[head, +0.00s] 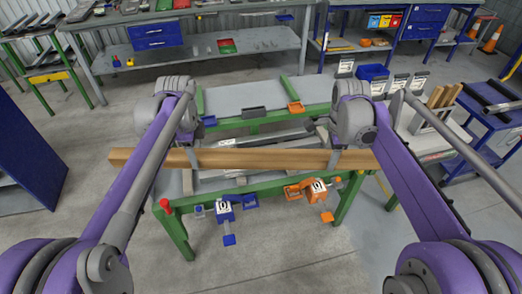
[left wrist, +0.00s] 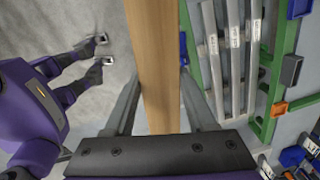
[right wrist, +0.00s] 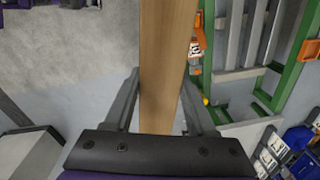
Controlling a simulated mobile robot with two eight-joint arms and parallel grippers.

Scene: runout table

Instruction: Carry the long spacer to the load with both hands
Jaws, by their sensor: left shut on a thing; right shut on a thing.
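The long spacer, a plain wooden beam (head: 262,159), lies level across the head view, near the front of the green-framed table (head: 262,184). My left gripper (head: 191,158) is shut on it left of its middle, and my right gripper (head: 335,159) is shut on it towards its right end. In the left wrist view the beam (left wrist: 154,55) runs between the fingers (left wrist: 160,100). In the right wrist view the beam (right wrist: 163,50) does the same between the fingers (right wrist: 160,100). Silver bars (left wrist: 232,55) with labels lie on the table; I cannot tell whether they are the load.
A blue clamp-like fitting (head: 223,205) and an orange one (head: 317,192) are at the table's front edge, near a red knob (head: 164,204). A grey bench (head: 210,45) stands behind and a blue cabinet (head: 30,160) at left. The floor in front is clear.

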